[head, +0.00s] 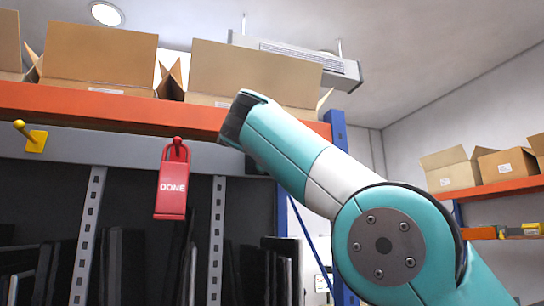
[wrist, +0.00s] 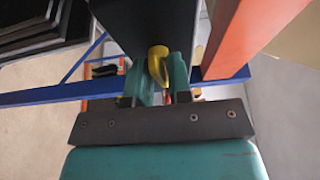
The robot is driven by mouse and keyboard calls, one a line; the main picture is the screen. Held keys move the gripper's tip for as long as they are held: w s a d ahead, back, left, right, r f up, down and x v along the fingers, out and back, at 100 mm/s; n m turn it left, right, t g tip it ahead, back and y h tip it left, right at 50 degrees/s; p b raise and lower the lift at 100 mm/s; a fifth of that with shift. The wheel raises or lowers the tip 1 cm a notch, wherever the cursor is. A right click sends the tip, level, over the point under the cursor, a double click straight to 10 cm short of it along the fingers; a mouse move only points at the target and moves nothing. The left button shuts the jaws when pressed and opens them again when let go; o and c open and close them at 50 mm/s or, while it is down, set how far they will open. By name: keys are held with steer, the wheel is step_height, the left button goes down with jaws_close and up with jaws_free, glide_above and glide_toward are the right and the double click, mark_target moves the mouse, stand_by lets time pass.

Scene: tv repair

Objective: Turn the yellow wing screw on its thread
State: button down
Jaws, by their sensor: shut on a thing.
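In the wrist view, my gripper (wrist: 157,72) has its two teal fingers on either side of the yellow wing screw (wrist: 157,52) and is shut on it. The screw's rounded yellow top shows between the fingers, against the end of a dark beam or panel (wrist: 150,20). Its thread is hidden. A small bit of red shows low between the fingers. In the head view my teal arm reaches up to the left, and neither the gripper nor the held screw can be made out there.
In the head view, a red DONE tag (head: 171,187) hangs from the grey rail (head: 120,150), and a yellow peg (head: 34,137) sticks out at its left. Cardboard boxes (head: 98,55) stand on the orange beam (head: 60,98). Dark flat panels (head: 110,265) stand below. An orange beam (wrist: 240,35) runs close right of my gripper in the wrist view.

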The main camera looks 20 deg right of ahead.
steer(key=shift+f, duration=0.15)
stand_by(0.3)
steer(key=c, duration=1.3)
jaws_free()
steer(key=shift+s, duration=0.1)
steer(key=shift+o, duration=0.2)
steer(key=shift+s, duration=0.1)
